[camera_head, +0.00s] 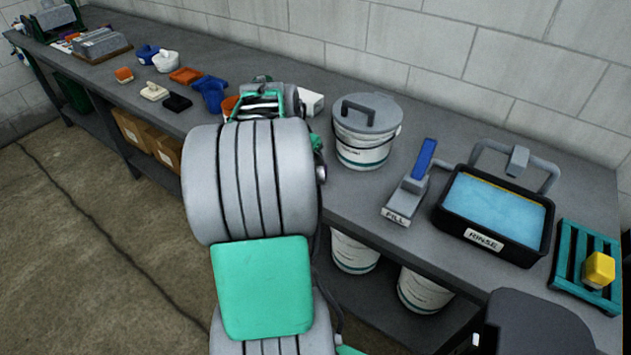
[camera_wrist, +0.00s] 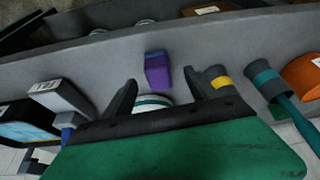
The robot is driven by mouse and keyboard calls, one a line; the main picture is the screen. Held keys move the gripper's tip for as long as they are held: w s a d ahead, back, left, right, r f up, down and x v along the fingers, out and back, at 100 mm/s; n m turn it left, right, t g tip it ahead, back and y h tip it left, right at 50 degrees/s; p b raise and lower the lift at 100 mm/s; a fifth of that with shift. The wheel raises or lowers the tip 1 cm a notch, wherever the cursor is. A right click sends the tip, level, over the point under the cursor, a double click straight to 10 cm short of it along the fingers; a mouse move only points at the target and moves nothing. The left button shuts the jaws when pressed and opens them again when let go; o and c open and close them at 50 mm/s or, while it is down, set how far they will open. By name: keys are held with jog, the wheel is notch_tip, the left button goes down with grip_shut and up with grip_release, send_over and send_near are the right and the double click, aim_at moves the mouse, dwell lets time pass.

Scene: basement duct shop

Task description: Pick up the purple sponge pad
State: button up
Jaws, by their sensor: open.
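The purple sponge pad (camera_wrist: 157,71) lies on the grey bench top in the wrist view, a small block in the upper middle. My gripper (camera_wrist: 160,88) is open and empty, with one dark finger to the left of the pad and one to the right. The pad shows just beyond and between the fingertips, apart from both. In the head view my arm hides the pad and most of my gripper.
A lidded bucket (camera_head: 362,138), a fill tap (camera_head: 406,195) and a black rinse tub (camera_head: 444,222) of blue water stand right of my arm. A teal rack (camera_head: 562,283) holds a yellow block (camera_head: 598,269). Left are several coloured pads and blocks, including an orange one (camera_head: 185,75).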

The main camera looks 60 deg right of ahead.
jog(key=x, duration=0.2)
jog(key=p+x, duration=0.1)
jog(key=x, duration=0.2)
jog(key=d+p+x, duration=0.1)
jog(key=x, duration=0.2)
jog(key=shift+s+r, duration=0.2)
jog(key=shift+s, duration=0.05)
jog(key=c, duration=1.5)
grip_shut()
jog(key=shift+r, duration=0.1)
jog(key=shift+r, duration=0.15)
notch_tip(320, 180, up, 2)
jog(key=shift+r+b, duration=0.15)
jog(key=shift+b, duration=0.6)
jog(key=s+a+r+b, duration=0.3)
jog(key=s+a+r, duration=0.6)
jog(key=s+r, duration=0.1)
jog(key=shift+s, duration=0.45)
jog(key=shift+r, duration=0.1)
